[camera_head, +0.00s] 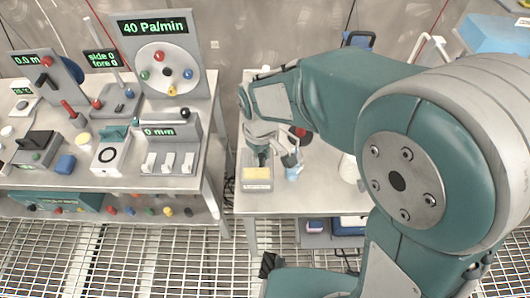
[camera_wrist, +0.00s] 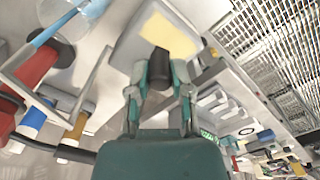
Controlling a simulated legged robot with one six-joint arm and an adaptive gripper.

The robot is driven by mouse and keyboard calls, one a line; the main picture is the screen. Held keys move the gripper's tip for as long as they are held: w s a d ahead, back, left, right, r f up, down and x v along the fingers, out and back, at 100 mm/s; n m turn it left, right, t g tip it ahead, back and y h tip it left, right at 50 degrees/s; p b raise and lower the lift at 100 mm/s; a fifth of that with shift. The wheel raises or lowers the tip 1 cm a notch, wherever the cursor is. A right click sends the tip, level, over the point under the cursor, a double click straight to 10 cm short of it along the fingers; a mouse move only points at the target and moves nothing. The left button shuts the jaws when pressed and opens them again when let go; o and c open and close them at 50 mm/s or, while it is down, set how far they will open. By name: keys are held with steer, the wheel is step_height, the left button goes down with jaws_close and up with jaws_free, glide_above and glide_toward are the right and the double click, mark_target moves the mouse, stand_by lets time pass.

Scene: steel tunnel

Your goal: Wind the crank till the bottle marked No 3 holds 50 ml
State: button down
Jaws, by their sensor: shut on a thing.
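My gripper (camera_head: 262,152) is at the right-hand table. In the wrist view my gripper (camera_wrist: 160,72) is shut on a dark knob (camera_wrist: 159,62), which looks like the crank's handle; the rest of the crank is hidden. A grey block with a yellow label (camera_wrist: 170,36) is just past the fingertips; the block (camera_head: 257,184) also shows below the gripper in the head view. A clear, pale blue vessel (camera_wrist: 66,22) is at upper left in the wrist view and right of the gripper in the head view (camera_head: 293,172). No "No 3" mark or level is readable.
A red cylinder (camera_wrist: 32,60) and blue and yellow parts are at left in the wrist view. A left-hand bench (camera_head: 190,182) carries a dial panel (camera_head: 160,65), switches and levers. A white object (camera_head: 349,168) is partly behind my arm. Grating covers the floor.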

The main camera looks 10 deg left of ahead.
steer(key=m, duration=0.2)
steer(key=a+m, duration=0.2)
steer(key=m, duration=0.1)
steer(key=shift+s+m, duration=0.3)
steer(key=m, duration=0.1)
steer(key=a+m, duration=0.1)
steer(key=m, duration=0.1)
steer(key=a+m, duration=0.1)
steer(key=m, duration=0.1)
steer(key=shift+w, duration=0.25)
steer(key=m, duration=0.2)
steer(key=w+a+m, duration=0.1)
steer(key=m, duration=0.2)
steer(key=shift+a+f, duration=0.1)
steer(key=shift+a, duration=0.1)
steer(key=m, duration=0.1)
steer(key=w+m, duration=0.1)
steer(key=m, duration=0.1)
steer(key=a+m, duration=0.1)
steer(key=m, duration=0.1)
steer(key=shift+w, duration=0.35)
steer(key=shift+w+m, duration=0.1)
steer(key=shift+m, duration=0.3)
steer(key=c, duration=0.5)
jaws_free()
steer(key=shift+c, duration=0.2)
